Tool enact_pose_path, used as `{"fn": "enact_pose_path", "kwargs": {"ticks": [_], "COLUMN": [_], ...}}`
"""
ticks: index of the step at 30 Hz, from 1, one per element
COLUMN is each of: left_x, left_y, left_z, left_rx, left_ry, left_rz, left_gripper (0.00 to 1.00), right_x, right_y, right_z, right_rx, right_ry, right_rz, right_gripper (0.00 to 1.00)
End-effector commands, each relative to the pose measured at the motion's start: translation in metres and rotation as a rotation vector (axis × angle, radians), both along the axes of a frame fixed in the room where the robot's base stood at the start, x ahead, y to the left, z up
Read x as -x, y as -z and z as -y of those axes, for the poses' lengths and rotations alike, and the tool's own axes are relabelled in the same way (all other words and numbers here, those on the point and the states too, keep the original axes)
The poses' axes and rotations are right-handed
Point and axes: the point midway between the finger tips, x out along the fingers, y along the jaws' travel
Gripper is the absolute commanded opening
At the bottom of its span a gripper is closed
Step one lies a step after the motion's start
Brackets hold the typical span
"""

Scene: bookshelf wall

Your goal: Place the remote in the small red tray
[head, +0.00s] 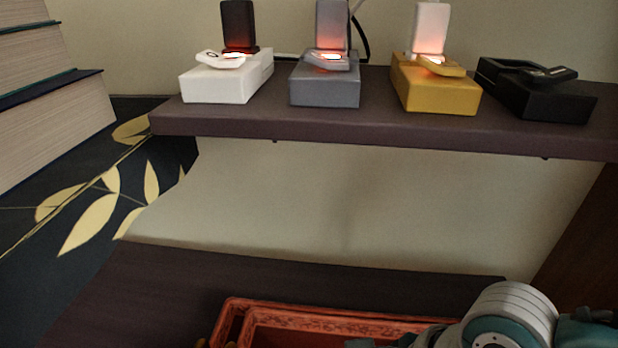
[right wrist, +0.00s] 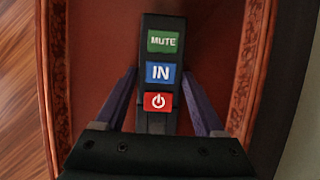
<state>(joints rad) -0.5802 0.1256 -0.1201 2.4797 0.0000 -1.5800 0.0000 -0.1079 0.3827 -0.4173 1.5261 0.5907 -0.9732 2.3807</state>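The remote (right wrist: 160,123) is a dark bar with green MUTE, blue IN and red power buttons in the right wrist view. My right gripper (right wrist: 160,72) has a finger along each side of it, with the tips against its edges, so it looks held. The remote is over or inside the red tray (right wrist: 248,75), whose carved walls run down both sides; its height above the tray floor is unclear. In the head view the red tray (head: 340,325) is cut off at the bottom edge, beside my right arm. The remote is hidden there. My left gripper is out of view.
The tray's shelf (head: 180,285) has bare room behind and left of the tray. An upper shelf (head: 350,127) overhangs it, holding a white box (head: 215,87), a grey box (head: 325,92), a yellow box (head: 435,95) and a black box (head: 535,100). Books (head: 45,120) stack at left.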

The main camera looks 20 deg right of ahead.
Motion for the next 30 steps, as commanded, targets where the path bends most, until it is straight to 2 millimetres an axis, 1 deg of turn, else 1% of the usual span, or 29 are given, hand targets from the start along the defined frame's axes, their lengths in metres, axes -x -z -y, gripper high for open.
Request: {"fn": "enact_pose_path", "kwargs": {"ticks": [1,5,6,14,17,20,24,27,30], "left_x": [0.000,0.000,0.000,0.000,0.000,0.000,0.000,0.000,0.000], "left_y": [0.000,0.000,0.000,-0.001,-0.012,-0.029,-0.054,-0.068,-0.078], "left_z": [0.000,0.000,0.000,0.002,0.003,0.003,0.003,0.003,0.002], "left_rx": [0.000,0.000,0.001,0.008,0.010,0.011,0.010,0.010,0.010], "left_ry": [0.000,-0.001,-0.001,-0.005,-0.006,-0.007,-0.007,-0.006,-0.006], "left_rz": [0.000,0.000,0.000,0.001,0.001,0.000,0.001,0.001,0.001], "left_gripper": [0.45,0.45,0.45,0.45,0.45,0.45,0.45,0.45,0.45], "right_x": [0.000,0.000,0.000,0.000,0.002,0.006,0.013,0.017,0.021], "right_y": [0.000,0.000,0.000,-0.002,-0.015,-0.036,-0.068,-0.087,-0.101], "right_z": [0.000,0.000,0.000,0.000,0.003,0.009,0.020,0.027,0.032], "right_rx": [0.000,0.000,0.000,0.000,0.001,0.001,0.000,0.000,-0.001], "right_ry": [0.000,0.000,0.000,-0.001,0.001,0.000,0.001,0.000,0.000], "right_rz": [0.000,0.000,0.000,0.000,-0.001,-0.001,-0.002,-0.001,-0.002], "right_gripper": [0.78,0.92,0.94,0.94,0.94,0.94,0.94,0.94,0.94]}}
